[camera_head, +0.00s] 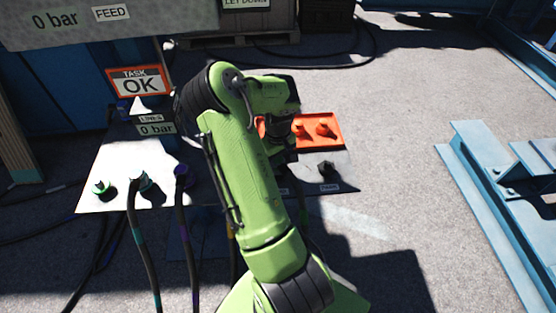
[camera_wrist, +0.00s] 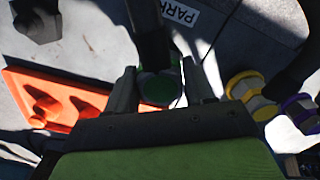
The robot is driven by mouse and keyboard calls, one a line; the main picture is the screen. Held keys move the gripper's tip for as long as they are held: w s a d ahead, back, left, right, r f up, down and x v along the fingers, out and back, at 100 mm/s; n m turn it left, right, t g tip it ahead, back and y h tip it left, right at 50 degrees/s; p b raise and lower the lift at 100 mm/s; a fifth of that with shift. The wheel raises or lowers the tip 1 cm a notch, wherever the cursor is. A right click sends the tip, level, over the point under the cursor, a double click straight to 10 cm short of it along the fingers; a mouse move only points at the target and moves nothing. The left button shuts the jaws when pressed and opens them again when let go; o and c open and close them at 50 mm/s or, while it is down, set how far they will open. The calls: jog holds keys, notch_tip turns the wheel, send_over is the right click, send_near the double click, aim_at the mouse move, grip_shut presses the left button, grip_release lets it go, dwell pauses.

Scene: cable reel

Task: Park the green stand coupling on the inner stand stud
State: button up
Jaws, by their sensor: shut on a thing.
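In the wrist view the green-faced coupling (camera_wrist: 158,88) is between the two fingers of my gripper (camera_wrist: 160,72), which is shut on it. A dark hose runs from it toward the top edge. The PARK label (camera_wrist: 180,12) is just beyond it on the grey plate. A dark stud (camera_wrist: 38,22) stands bare at the upper left; it shows in the head view as a black stud (camera_head: 327,168). I cannot see a stud under the held coupling, nor tell whether the two touch. In the head view my arm mostly hides my gripper and the coupling.
An orange tray (camera_head: 338,143) with orange plugs lies beside my gripper. Yellow (camera_wrist: 245,88) and purple (camera_wrist: 298,108) fittings are close by on the right in the wrist view. Hoses hang from the table's front left. A green-ringed stud (camera_head: 101,187) stands at the left corner.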

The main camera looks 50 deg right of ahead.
jog(key=shift+f, duration=0.35)
jog(key=o, duration=1.2)
jog(key=shift+o, duration=0.2)
